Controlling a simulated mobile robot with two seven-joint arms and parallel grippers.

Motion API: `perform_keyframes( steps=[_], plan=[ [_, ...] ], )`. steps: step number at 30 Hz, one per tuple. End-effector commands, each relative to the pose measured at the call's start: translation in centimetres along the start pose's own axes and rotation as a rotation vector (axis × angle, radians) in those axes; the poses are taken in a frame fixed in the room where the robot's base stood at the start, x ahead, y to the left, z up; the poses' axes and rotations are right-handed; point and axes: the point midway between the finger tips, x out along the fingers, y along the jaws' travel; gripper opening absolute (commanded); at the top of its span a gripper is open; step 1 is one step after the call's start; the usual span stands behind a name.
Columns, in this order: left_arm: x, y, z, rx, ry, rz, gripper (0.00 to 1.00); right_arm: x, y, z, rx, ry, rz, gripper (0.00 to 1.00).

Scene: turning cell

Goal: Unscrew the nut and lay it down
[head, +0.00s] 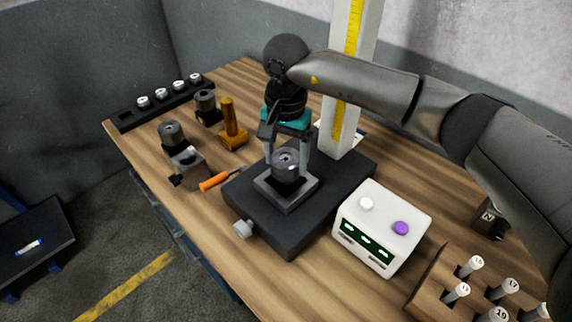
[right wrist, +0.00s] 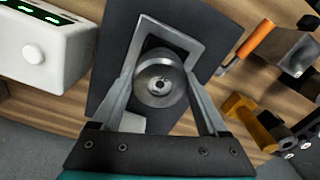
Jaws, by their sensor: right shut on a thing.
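The nut seems to be the round dark metal piece with a centre hole (head: 286,162), seated in a grey square frame (head: 291,199) on a black base plate (head: 250,215). My right gripper (head: 287,168) comes down from above with one finger on each side of this piece and is shut on it. The right wrist view shows the round piece (right wrist: 160,82) between the two fingers. Any thread under it is hidden. My left gripper is not in view.
A white box with buttons (head: 383,228) stands right of the base plate. A post with a yellow scale (head: 346,70) rises behind. Bare wood shows at left front.

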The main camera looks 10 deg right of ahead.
Motion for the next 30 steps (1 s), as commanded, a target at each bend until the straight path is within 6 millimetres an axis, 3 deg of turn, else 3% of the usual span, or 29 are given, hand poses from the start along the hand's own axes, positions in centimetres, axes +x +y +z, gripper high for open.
perform_keyframes(
  steps=[3, 10, 23, 30],
  plan=[
    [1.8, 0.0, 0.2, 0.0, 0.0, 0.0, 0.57, 0.4, 0.0, -0.1, -0.149, 0.004, -0.002, 0.12],
    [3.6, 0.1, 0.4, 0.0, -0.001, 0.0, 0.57, 0.3, 0.0, 0.0, -0.401, 0.002, 0.0, 0.12],
    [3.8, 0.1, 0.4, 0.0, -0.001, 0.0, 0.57, 0.0, 0.0, 0.0, -0.469, 0.001, 0.0, 0.12],
    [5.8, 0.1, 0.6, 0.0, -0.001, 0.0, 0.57, 0.3, 0.0, 0.0, -0.699, 0.002, 0.0, 0.12]
  ],
)
